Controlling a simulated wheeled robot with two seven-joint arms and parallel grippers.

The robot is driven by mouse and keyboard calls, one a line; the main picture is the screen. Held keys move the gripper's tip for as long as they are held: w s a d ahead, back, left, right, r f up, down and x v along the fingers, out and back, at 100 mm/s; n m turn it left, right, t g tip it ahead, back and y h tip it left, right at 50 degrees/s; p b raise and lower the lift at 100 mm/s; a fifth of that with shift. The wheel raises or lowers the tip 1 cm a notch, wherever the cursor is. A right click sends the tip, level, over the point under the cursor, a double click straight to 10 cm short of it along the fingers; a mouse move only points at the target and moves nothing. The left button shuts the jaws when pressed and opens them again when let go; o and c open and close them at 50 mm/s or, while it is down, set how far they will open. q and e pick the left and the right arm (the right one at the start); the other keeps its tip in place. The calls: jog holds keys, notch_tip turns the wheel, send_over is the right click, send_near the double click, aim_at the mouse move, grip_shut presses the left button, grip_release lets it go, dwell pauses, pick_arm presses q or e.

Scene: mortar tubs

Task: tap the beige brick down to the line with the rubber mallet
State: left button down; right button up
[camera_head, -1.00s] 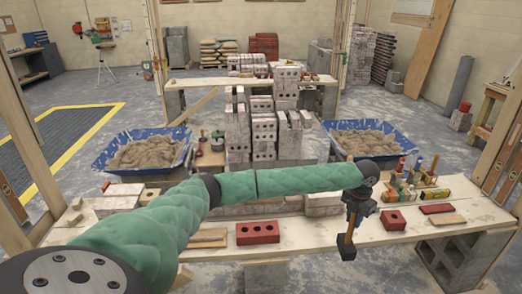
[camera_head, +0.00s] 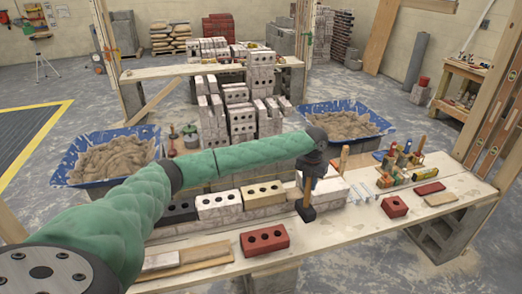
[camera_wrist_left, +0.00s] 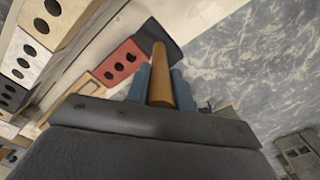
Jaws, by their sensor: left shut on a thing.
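My left gripper (camera_head: 312,170) is shut on the wooden handle of the rubber mallet (camera_head: 306,213). The mallet hangs with its dark head low, to the right of the beige brick and in front of a white block. The beige brick (camera_head: 264,194) has holes in its top and sits on the low wall, right of a whitish brick (camera_head: 219,204). In the left wrist view the handle (camera_wrist_left: 160,80) points away between the blue fingers, and the beige brick (camera_wrist_left: 52,18) is at the upper left. I cannot make out the line. My right gripper is out of view.
A loose red brick (camera_head: 265,240) lies in front of the wall, with a smaller one (camera_head: 394,206) to the right. Bottles and tools (camera_head: 400,160) stand at the bench's right. Blue mortar tubs (camera_head: 115,160) flank the brick stack behind.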

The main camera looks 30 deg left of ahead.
pick_arm(q)
jog(key=w+a+r+n+p, duration=0.1)
jog(key=a+r+n, duration=0.1)
jog(key=a, duration=0.9)
jog(key=w+a+r+n+p, duration=0.1)
jog(key=a+n, duration=0.4)
jog(key=a, duration=0.6)
jog(key=shift+w+a+r+n+p, duration=0.2)
jog(key=shift+a+r+n+p, duration=0.1)
jog(key=shift+r+p, duration=0.35)
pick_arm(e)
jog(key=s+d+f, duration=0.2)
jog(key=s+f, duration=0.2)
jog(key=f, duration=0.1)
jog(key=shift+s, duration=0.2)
pick_arm(q)
jog(key=shift+d+r+p, duration=0.1)
jog(key=shift+r+p, duration=0.1)
jog(key=shift+p, duration=0.8)
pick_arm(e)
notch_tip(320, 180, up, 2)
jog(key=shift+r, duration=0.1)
